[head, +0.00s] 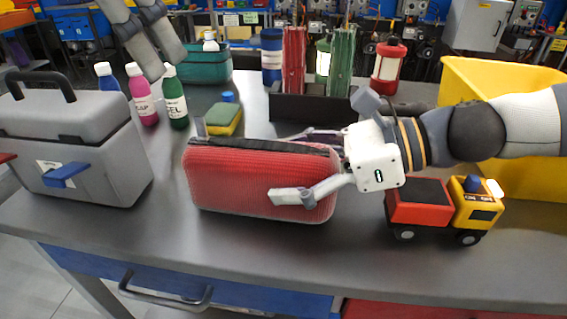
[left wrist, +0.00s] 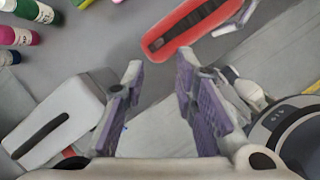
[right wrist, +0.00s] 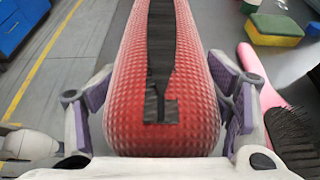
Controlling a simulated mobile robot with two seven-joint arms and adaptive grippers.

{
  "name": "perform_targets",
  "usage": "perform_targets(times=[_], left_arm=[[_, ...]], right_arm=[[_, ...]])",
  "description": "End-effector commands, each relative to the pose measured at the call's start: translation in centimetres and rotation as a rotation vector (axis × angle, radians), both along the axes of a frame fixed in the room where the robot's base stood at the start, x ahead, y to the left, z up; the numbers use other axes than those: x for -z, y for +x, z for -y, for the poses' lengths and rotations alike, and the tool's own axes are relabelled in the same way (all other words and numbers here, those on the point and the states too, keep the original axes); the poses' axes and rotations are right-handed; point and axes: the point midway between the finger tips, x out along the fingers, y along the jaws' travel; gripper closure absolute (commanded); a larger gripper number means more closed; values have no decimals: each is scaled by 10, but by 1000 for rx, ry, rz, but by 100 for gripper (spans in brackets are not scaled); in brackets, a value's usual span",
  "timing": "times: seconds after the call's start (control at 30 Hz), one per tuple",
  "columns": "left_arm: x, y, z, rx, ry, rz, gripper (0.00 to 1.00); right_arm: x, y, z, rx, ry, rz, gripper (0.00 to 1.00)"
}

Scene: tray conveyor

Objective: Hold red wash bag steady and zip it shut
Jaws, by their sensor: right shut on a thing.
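The red wash bag (head: 255,180) lies lengthwise on the grey table, a dark zip strip along its top. My right gripper (head: 282,167) comes from the right and is shut on the bag's right end, one finger along each side. In the right wrist view the bag (right wrist: 125,90) is between the fingers, with a dark piece (right wrist: 160,108) at the near end of the strip. My left gripper (left wrist: 160,63) is open and empty above the table, apart from the bag (left wrist: 205,22). Grey finger parts show at the top left of the head view. Whether the zip is open is unclear.
A grey cooler box (head: 75,140) stands left. Several bottles (head: 143,95) and a sponge (head: 224,118) are behind. A toy truck (head: 420,203) and yellow bin (head: 500,85) are right. A pink-handled brush (right wrist: 265,90) lies beside the bag. The table in front of the bag is clear.

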Motion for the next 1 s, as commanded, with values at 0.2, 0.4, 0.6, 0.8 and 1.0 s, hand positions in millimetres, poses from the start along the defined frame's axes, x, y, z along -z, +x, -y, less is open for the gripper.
perform_targets(times=[0.2,0.4,0.6,0.8,1.0], left_arm=[[-2,14,8,-540,-38,-204,77],[-11,27,18,-1412,-68,-383,77],[-22,31,26,-1996,-113,-407,77],[-19,31,28,-2165,-131,-402,77],[27,30,27,-2164,-127,-404,77]], right_arm=[[0,0,0,-1,0,-2,70],[1,0,0,-1,-1,-1,71],[1,0,0,0,-1,-1,71],[1,0,0,1,-1,-2,71],[1,0,0,1,-1,-2,71]])
